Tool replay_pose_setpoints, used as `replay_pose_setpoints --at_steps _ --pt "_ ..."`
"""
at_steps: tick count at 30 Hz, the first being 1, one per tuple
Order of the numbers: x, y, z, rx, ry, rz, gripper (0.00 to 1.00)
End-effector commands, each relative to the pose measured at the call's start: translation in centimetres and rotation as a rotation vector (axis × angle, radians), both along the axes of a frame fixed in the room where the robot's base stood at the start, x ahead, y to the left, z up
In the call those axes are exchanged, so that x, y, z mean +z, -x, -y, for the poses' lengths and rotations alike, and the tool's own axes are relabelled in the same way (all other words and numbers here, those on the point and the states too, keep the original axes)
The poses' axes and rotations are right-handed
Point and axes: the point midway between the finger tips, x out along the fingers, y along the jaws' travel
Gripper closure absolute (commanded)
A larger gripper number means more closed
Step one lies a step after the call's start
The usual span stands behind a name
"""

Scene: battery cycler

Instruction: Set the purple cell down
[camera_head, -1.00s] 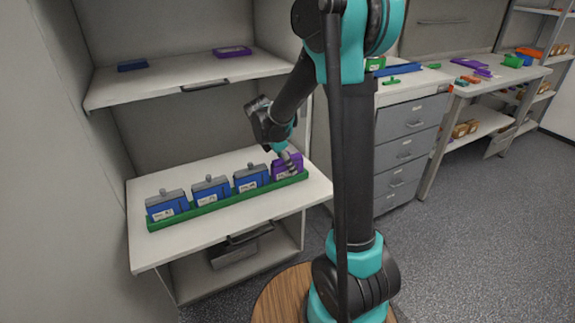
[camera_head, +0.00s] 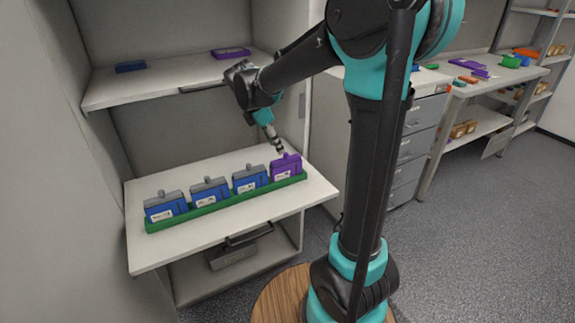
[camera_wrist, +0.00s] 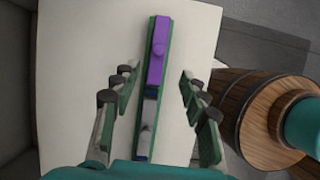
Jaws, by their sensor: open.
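The purple cell (camera_head: 286,169) stands upright at the right end of the green tray (camera_head: 222,205), in line with several blue cells (camera_head: 209,192) with grey tops. In the wrist view the purple cell (camera_wrist: 159,52) lies between and beyond my open fingers, with clear space on both sides. My gripper (camera_head: 278,148) is open and empty, just above the purple cell and apart from it. In the wrist view my gripper (camera_wrist: 157,90) shows its two finger pairs spread wide, with the green tray and a blue cell below.
The tray sits on a white shelf (camera_head: 150,245) of a cabinet. An upper shelf (camera_head: 180,83) above it holds a blue item (camera_head: 131,67) and a purple item (camera_head: 231,52). The cabinet's side walls stand close. The white shelf has bare room before and behind the tray.

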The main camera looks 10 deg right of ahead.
Motion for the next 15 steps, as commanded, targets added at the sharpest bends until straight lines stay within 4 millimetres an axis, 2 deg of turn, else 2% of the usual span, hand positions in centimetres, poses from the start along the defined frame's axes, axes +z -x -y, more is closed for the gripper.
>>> replay_pose_setpoints --at_steps 5,9,15 --pt "-2.5 3.8 3.0 -0.300 -0.122 0.123 0.56" --pt "-5.6 8.3 5.4 -0.675 -0.276 0.257 0.56" --pt "-10.1 15.0 7.5 -1.243 -0.507 0.413 0.56"
